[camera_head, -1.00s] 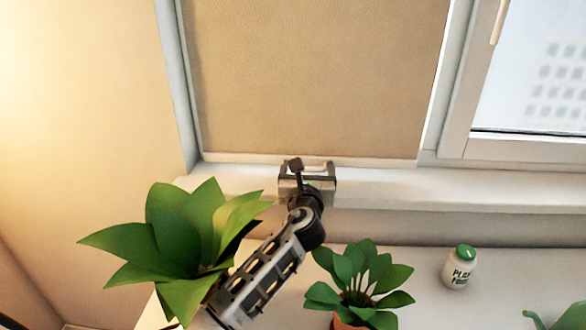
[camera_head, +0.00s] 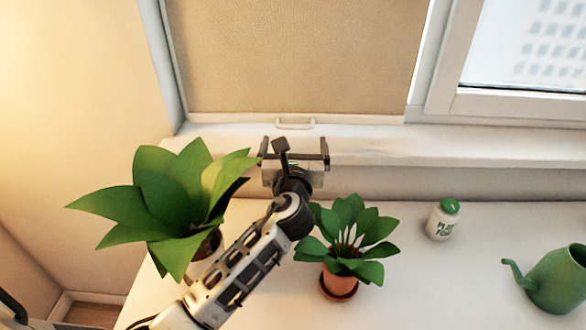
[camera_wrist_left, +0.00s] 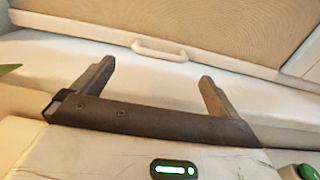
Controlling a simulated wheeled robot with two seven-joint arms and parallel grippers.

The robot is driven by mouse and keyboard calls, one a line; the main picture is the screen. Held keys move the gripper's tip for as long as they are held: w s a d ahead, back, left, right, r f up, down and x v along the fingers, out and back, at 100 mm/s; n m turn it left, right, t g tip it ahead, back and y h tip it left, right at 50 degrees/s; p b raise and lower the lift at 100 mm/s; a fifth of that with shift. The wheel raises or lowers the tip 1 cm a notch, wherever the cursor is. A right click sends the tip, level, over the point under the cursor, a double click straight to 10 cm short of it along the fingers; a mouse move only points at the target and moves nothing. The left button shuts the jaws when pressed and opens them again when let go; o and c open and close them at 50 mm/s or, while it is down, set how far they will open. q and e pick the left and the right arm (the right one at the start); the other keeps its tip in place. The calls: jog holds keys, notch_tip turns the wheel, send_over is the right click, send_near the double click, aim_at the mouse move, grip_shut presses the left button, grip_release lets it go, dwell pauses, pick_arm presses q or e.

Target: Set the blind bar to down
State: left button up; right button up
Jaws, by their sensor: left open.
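The tan blind (camera_head: 295,55) is drawn down over the left window, its bottom close to the sill. Its white bottom bar (camera_head: 220,118) has a small white handle (camera_head: 296,123) in the middle. My left gripper (camera_head: 295,147) is open and empty in front of the sill, a little short of the handle and apart from it. In the left wrist view, the handle (camera_wrist_left: 160,49) shows beyond the two spread fingers (camera_wrist_left: 157,82), with the blind (camera_wrist_left: 220,30) behind. My right gripper is in neither view.
A large leafy plant (camera_head: 165,205) stands close left of my left arm, and a smaller potted plant (camera_head: 345,240) just right of it. A plant food jar (camera_head: 443,220) and a green watering can (camera_head: 560,278) stand farther right on the counter (camera_head: 440,290). The sill (camera_head: 450,145) is clear.

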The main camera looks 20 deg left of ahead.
pick_arm(q)
jog(key=v, duration=0.9)
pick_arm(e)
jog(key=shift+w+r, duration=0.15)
pick_arm(q)
jog(key=shift+s, duration=0.1)
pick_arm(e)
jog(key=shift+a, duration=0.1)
